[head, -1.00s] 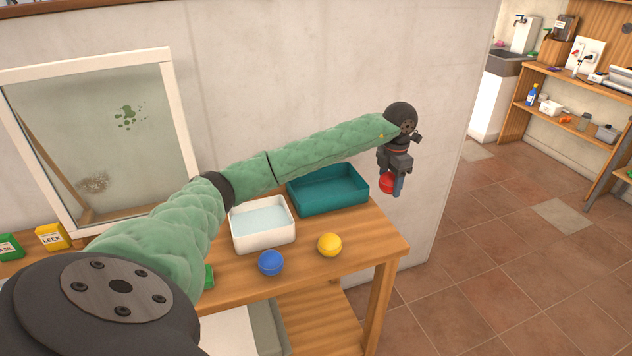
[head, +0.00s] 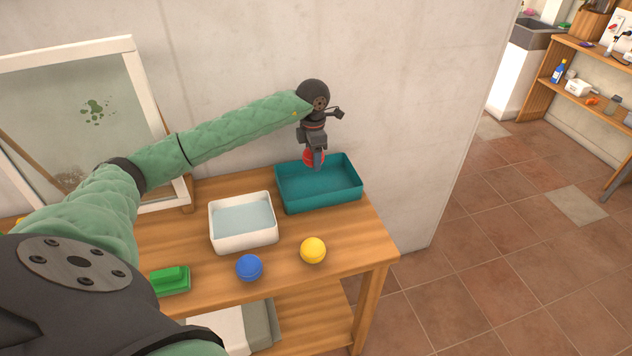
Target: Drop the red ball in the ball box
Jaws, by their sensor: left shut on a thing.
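My left gripper (head: 315,160) is shut on the red ball (head: 309,158), which is partly hidden behind the fingers. The gripper points down over the teal open box (head: 335,200) at the back right of the wooden table. The ball appears above the box's back-middle part; its exact height over the floor of the box is hard to tell. The teal box looks empty and is the likely ball box, though no label shows. My right gripper is not in view.
A white tray with pale blue content (head: 243,240) stands left of the teal box. A framed pane (head: 95,120) leans at the wall.

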